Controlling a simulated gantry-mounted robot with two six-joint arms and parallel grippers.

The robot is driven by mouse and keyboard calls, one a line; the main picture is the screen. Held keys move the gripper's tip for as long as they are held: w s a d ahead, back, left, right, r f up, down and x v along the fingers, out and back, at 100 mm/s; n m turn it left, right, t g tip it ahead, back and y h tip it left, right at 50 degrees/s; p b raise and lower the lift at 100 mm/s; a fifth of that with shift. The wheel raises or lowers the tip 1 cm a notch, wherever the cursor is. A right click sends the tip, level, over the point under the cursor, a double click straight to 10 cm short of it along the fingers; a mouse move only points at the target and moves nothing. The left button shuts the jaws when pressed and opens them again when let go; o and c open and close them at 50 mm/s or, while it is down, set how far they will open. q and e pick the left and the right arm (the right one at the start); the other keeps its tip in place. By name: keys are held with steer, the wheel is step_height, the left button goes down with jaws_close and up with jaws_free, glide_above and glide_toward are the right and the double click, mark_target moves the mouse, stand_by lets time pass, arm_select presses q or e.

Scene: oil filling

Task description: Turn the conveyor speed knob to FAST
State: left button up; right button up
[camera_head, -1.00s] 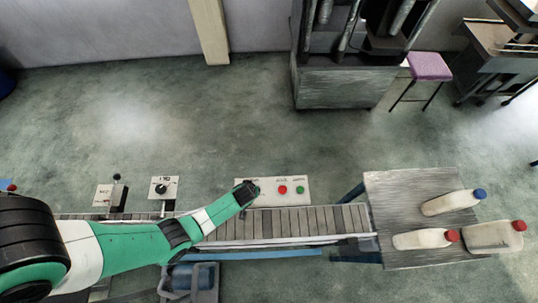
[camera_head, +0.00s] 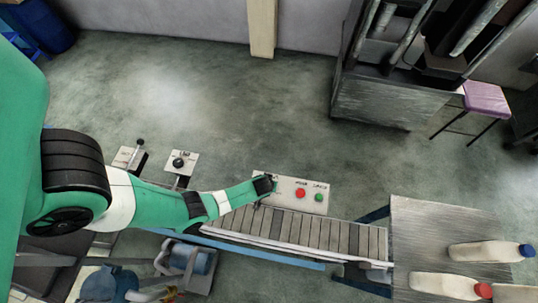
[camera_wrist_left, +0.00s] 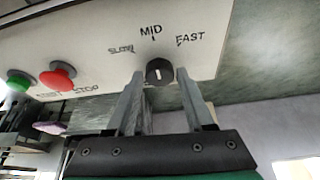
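The speed knob (camera_wrist_left: 160,72) is a small black dial with a white mark on a white panel, beneath the printed labels SLOW, MID and FAST. Its mark stands about upright, toward MID. My left gripper (camera_wrist_left: 160,76) has its two grey fingers apart, one on each side of the knob, with narrow gaps visible between fingers and knob. In the head view my left gripper (camera_head: 268,184) is at the left end of the control panel (camera_head: 286,201) and hides the knob. My right gripper is not in view.
A red button (camera_head: 300,193) and a green button (camera_head: 319,197) sit right of the knob on the panel. The conveyor belt (camera_head: 300,229) runs in front. A metal table (camera_head: 425,225) with white bottles stands at right. Another dial box (camera_head: 180,163) is left.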

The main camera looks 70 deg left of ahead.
arm_select(q)
jaws_close()
steer(key=m+h, duration=0.1)
steer(key=m, duration=0.1)
steer(key=shift+s+a+m+t+p, duration=0.1)
steer(key=shift+m+t+p, duration=0.3)
steer(key=m, duration=0.2)
steer(key=shift+m+t+h, duration=0.3)
steer(key=shift+t+h, duration=0.1)
steer(key=shift+a+m+h, duration=0.15)
steer(key=shift+m+h, duration=0.65)
steer(key=shift+m, duration=1.4)
steer(key=shift+o, duration=2.1)
jaws_free()
